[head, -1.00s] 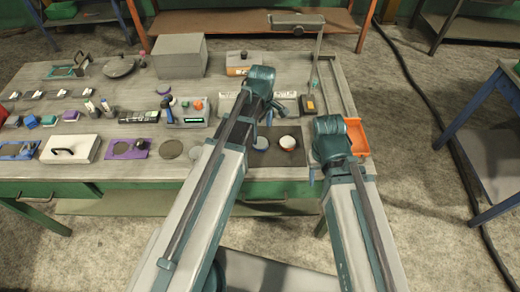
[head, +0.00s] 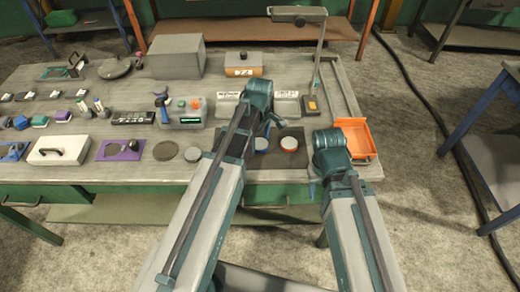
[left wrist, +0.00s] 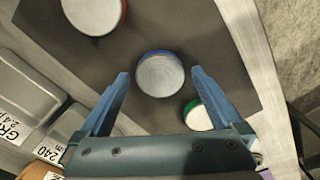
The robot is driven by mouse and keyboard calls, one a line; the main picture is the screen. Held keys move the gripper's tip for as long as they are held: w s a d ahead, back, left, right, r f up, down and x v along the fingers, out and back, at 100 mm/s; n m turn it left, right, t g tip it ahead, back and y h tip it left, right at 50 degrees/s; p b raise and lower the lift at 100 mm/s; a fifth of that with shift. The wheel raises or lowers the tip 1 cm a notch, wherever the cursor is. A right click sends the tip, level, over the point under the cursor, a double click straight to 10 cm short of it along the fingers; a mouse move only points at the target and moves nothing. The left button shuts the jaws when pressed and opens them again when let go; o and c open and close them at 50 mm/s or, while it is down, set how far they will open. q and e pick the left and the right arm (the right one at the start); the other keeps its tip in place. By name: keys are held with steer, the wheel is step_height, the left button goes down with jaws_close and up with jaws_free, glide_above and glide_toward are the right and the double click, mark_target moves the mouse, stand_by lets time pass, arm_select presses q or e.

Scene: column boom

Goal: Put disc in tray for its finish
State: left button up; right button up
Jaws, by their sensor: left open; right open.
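A blue-rimmed disc (head: 261,144) and a red-rimmed disc (head: 289,144) lie on a dark mat (head: 292,168) at the table's front. My left gripper (head: 268,124) is over the mat, its arm covering part of it. In the left wrist view the open fingers (left wrist: 160,85) are empty, with the blue-rimmed disc (left wrist: 160,74) between and beyond them. The red-rimmed disc (left wrist: 93,12) is at upper left; a green-rimmed disc (left wrist: 198,115) is partly behind a finger. Grey labelled trays (head: 287,103) stand behind the mat, one partly hidden. My right gripper (head: 313,183) is open near the front edge.
An orange bin (head: 356,138) stands right of the mat, near my right gripper. A lamp (head: 318,50) rises behind the trays. A large grey box (head: 175,56) is at the back.

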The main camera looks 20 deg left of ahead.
arm_select(q)
jaws_close()
stand_by(0.5)
arm_select(e)
steer(key=shift+r, duration=0.1)
